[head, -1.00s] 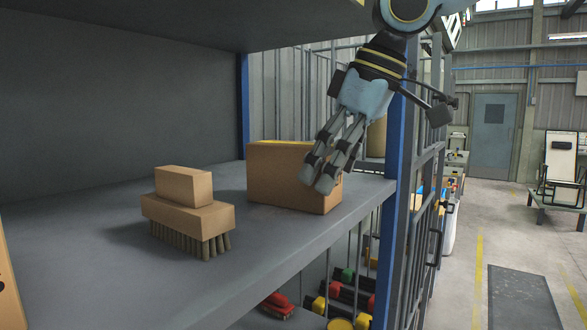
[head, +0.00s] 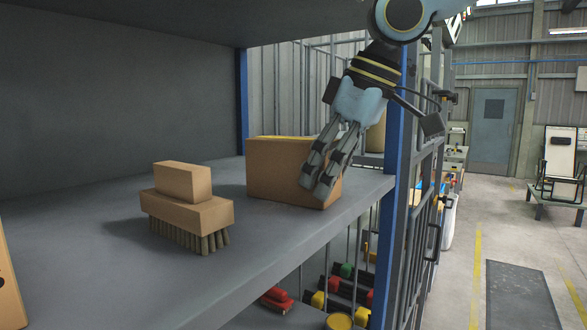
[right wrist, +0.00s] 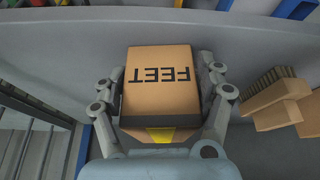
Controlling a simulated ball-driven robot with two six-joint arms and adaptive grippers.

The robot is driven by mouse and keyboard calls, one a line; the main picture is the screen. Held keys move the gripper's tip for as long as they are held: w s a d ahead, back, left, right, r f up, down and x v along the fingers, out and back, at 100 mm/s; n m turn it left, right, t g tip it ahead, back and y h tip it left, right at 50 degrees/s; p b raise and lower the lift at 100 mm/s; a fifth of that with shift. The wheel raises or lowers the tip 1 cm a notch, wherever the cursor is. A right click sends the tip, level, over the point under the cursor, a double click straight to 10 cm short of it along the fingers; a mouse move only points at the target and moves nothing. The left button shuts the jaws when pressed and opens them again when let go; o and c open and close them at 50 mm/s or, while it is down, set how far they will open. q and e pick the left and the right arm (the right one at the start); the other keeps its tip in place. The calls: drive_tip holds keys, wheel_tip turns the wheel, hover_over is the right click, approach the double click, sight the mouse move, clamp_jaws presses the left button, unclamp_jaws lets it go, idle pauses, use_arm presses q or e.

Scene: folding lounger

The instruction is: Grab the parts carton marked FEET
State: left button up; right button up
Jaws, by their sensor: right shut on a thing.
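The brown parts carton (head: 280,168) sits on the grey shelf near its front edge. The right wrist view shows the carton (right wrist: 160,84) with FEET printed in dark letters, upside down in the picture, and a yellow patch on its near side. My right gripper (head: 318,190) reaches down from the upper right, its fingers covering the carton's right part. In the right wrist view its fingers lie along both sides of the carton, shut on it. My left gripper is not in view.
A brush (head: 188,214) with a wooden block on its back stands on the shelf (head: 90,270) left of the carton. Another cardboard piece (head: 8,275) shows at the left edge. A blue post (head: 388,205) rises close to the right of the carton.

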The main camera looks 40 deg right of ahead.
drive_tip(key=shift+r, duration=0.35)
idle(0.4)
